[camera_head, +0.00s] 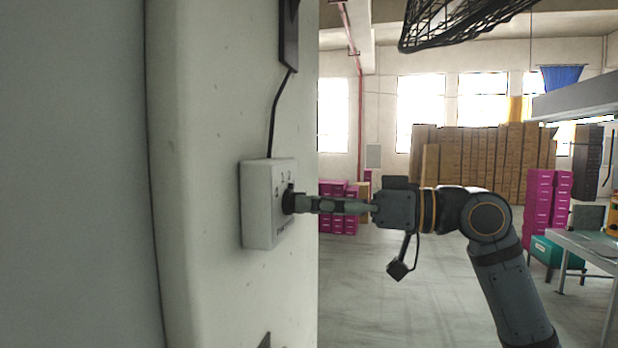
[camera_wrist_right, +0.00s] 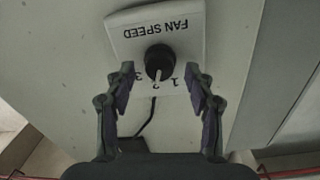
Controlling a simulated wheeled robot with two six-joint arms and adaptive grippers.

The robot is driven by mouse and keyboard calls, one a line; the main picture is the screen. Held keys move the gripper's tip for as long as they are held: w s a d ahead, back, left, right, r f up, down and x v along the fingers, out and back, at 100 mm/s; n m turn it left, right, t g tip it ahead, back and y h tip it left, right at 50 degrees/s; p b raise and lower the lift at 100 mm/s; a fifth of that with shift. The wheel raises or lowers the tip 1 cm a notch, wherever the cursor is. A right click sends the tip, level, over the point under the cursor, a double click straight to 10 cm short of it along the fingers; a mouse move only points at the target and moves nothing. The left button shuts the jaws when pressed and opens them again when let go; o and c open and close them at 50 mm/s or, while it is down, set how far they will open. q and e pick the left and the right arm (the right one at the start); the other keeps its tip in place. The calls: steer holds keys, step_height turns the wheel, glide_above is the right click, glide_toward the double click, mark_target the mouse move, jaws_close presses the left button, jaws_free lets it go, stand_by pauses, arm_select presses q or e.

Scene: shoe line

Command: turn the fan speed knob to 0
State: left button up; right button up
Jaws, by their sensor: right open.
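The fan speed control is a white box (camera_head: 262,205) fixed to a pale pillar; it also shows in the right wrist view (camera_wrist_right: 185,32), with its "FAN SPEED" label upside down. Its round black knob (camera_wrist_right: 158,60) has a pale pointer mark that appears to point at the 2; the digits 1, 2 and 3 are visible, and I cannot make out a 0. My right gripper (camera_wrist_right: 159,71) is open, with one finger on each side of the knob and gaps to both. In the head view the right gripper (camera_head: 300,203) reaches the box from the right and partly hides the knob. My left gripper is not seen.
A black cable (camera_head: 273,115) runs up from the box along the pillar (camera_head: 200,120). A black wire-cage fan (camera_head: 450,25) hangs at the top. Magenta boxes (camera_head: 338,222), a brown box stack (camera_head: 480,160) and a table (camera_head: 590,248) stand farther off. The floor between is clear.

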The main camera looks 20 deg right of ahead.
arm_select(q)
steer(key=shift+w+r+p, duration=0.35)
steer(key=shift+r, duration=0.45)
arm_select(e)
steer(key=shift+x, duration=0.8)
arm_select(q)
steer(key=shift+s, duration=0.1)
arm_select(e)
steer(key=shift+c, duration=0.2)
jaws_close()
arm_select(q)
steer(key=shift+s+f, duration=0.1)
